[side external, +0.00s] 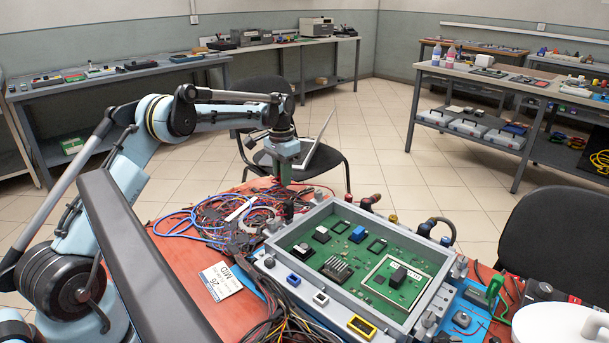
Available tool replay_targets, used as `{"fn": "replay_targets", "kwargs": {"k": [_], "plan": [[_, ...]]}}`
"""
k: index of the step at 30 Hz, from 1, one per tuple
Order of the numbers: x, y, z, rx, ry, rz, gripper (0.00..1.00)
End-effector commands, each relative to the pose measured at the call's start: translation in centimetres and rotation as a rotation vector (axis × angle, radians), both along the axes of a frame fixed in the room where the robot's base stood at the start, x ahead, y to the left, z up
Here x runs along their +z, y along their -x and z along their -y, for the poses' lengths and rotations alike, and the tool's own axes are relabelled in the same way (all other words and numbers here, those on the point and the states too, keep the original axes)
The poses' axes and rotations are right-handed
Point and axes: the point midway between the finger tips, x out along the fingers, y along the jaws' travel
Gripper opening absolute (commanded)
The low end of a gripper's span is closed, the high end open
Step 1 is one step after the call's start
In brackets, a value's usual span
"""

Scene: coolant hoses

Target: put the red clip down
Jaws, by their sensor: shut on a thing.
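My gripper (287,206) points straight down at the back left corner of the grey-walled case, over the tangle of wires. Its jaws look closed. The red clip cannot be made out between them at this size; the fingertips blend with the dark wires and red tabletop behind. The grey case (328,321) holds a green circuit board (318,262) with black and white parts. Dark hose ends with reddish caps (371,200) stand at its back wall. A black curved hose (437,226) is at its back right corner.
Loose red, blue and black wires (215,215) cover the red table (185,262) left of the case. A white label card (221,281) lies in front of them. A blue tray (463,318) and a green clamp-like part (494,288) are at right. A black chair (560,235) stands behind.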

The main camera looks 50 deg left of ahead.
Motion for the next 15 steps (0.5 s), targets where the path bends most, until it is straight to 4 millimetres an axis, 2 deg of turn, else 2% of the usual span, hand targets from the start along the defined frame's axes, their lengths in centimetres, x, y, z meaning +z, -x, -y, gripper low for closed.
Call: {"fn": "replay_targets", "kwargs": {"k": [4,15], "plan": [[-1.7,0.0,0.1,0.0,0.0,0.0,0.0],[-2.1,0.0,0.1,0.0,0.0,0.0,0.0]]}}
